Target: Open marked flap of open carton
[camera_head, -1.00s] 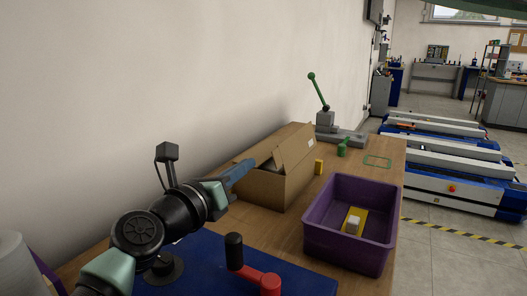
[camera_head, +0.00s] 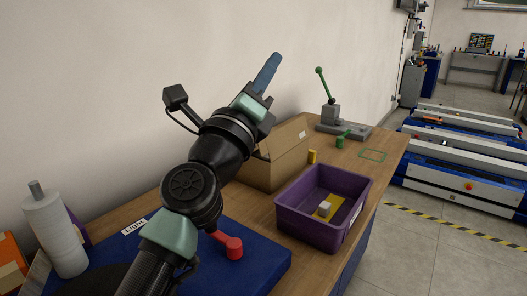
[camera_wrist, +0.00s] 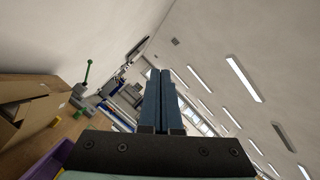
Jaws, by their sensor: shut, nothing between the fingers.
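The open cardboard carton (camera_head: 275,165) stands on the wooden table near the wall, partly hidden behind my arm. One flap stands up at its right side and has a small white label (camera_head: 303,134). The carton (camera_wrist: 30,115) also shows at the left edge of the wrist view, with flaps (camera_wrist: 22,92) visible. My gripper (camera_head: 275,62) is raised above the carton, pointing up and to the right, touching nothing. In the wrist view its two blue fingers (camera_wrist: 161,80) lie side by side, shut and empty.
A purple bin (camera_head: 322,207) with a yellow and a white item stands right of the carton.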

